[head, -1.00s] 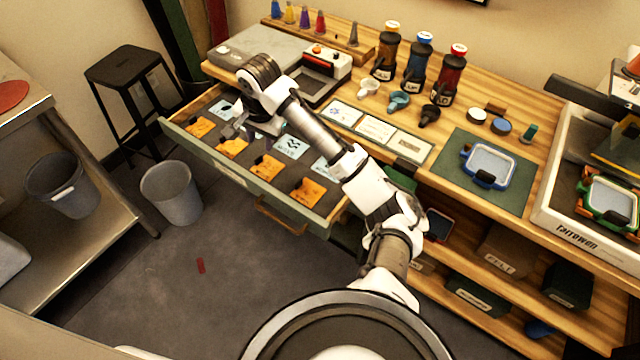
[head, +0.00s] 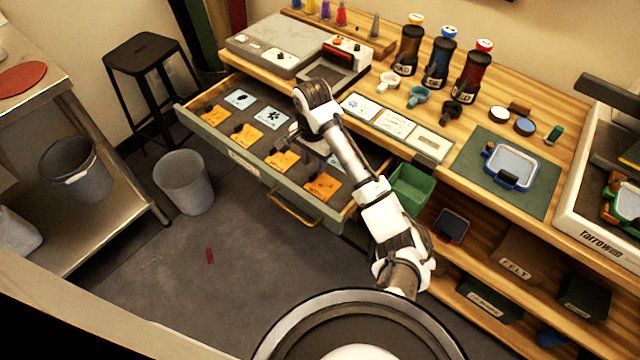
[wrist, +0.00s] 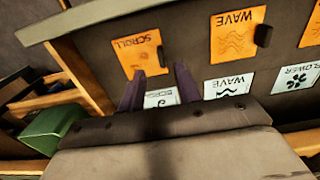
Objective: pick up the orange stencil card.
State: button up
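Several orange stencil cards lie in the open drawer (head: 262,180), along its front side. In the wrist view, the orange card marked SCROLL (wrist: 134,54) is nearest my gripper (wrist: 159,70). It has a dark tab at its right edge. Orange cards marked WAVE (wrist: 232,42) and a third, cut off at the edge (wrist: 312,28), lie to the right. My gripper is open and empty, its two dark fingers apart just below the SCROLL card's tab in the picture. In the head view my arm partly hides the drawer's right end, where an orange card (head: 322,188) shows.
Pale blue cards (head: 240,99) lie in a second row behind the orange ones; a blue WAVE card (wrist: 229,86) is right of the fingers. The drawer's green front wall (wrist: 85,18) stands close. A green bin (head: 411,188) sits right of the drawer.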

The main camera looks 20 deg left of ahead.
aim_at(312, 175)
jog(key=f, duration=0.4)
jog(key=shift+s+a+f, duration=0.2)
jog(key=shift+s+f, duration=0.1)
jog(key=shift+f, duration=0.1)
grip_shut()
